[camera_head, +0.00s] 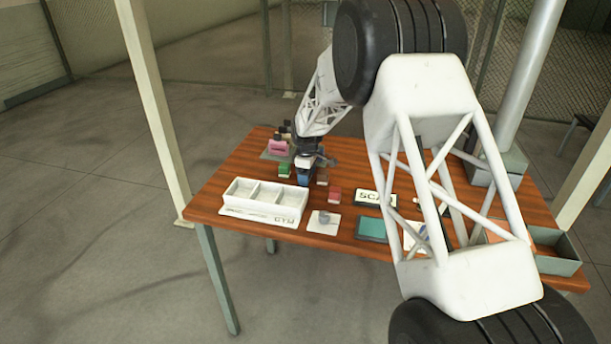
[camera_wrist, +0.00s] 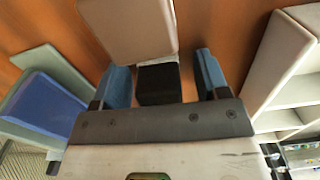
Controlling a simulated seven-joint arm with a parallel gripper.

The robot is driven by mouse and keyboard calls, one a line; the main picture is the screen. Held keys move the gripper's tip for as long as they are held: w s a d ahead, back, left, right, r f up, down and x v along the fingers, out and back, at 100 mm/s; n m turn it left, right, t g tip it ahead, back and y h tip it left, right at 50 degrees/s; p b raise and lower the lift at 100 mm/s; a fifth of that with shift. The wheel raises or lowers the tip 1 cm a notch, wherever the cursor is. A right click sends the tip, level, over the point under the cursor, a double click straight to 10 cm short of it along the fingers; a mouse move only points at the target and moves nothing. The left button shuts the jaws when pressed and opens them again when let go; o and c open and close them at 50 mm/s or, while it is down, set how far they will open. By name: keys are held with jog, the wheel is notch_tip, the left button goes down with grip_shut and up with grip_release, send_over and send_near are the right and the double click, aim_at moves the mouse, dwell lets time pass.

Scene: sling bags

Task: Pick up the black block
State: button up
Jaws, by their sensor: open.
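The black block (camera_wrist: 158,85) shows in the wrist view between the two blue fingers of my gripper (camera_wrist: 161,66). The fingers are apart, with a visible gap on each side of the block. Part of the block is hidden by a beige block (camera_wrist: 130,22) and by the gripper's dark palm. In the head view my gripper (camera_head: 308,168) is low over the table among small coloured blocks. The black block cannot be made out there.
A green block (camera_head: 284,171) and a red block (camera_head: 334,195) are near my gripper. A white compartment tray (camera_head: 252,209) stands at the table's front left, and a pink item (camera_head: 278,147) behind. The wrist view shows a blue item (camera_wrist: 45,103) at left and a white tray (camera_wrist: 275,60) at right.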

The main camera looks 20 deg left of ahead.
jog(key=c, duration=1)
jog(key=shift+r, duration=0.1)
jog(key=shift+r, duration=4.9)
